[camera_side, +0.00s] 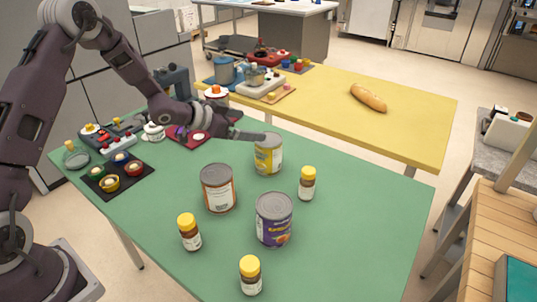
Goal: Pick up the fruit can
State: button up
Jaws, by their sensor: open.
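Three cans stand upright on the green table (355,225). A yellow-labelled can (269,158) is at the back, a can with a white and reddish label (218,190) is left of it and nearer, and a purple-labelled can (274,222) is nearest. The print is too small to tell which is the fruit can. My gripper (252,125) is open and empty, reaching in from the left. Its near finger overlaps the top of the yellow can in the picture. I cannot tell whether they touch.
Yellow-capped bottles stand near the cans: one right (307,184), one left (189,232), one in front (250,275). A black tray (118,182) with small bowls is at the left. A yellow table (425,115) with bread (368,97) is behind. The green table's right side is clear.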

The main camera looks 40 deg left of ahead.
aim_at(268, 142)
jog(key=w+d+f, duration=0.1)
jog(key=w+f, duration=0.1)
jog(key=w+d+f+h, duration=0.1)
jog(key=f, duration=0.2)
jog(key=w+d+f+h, duration=0.1)
jog(key=w+f, duration=0.1)
jog(key=f, duration=0.1)
jog(key=shift+w+d, duration=0.35)
jog(key=shift+d, duration=0.05)
jog(key=c, duration=2)
jog(key=shift+r, duration=0.15)
jog(key=shift+c, duration=0.7)
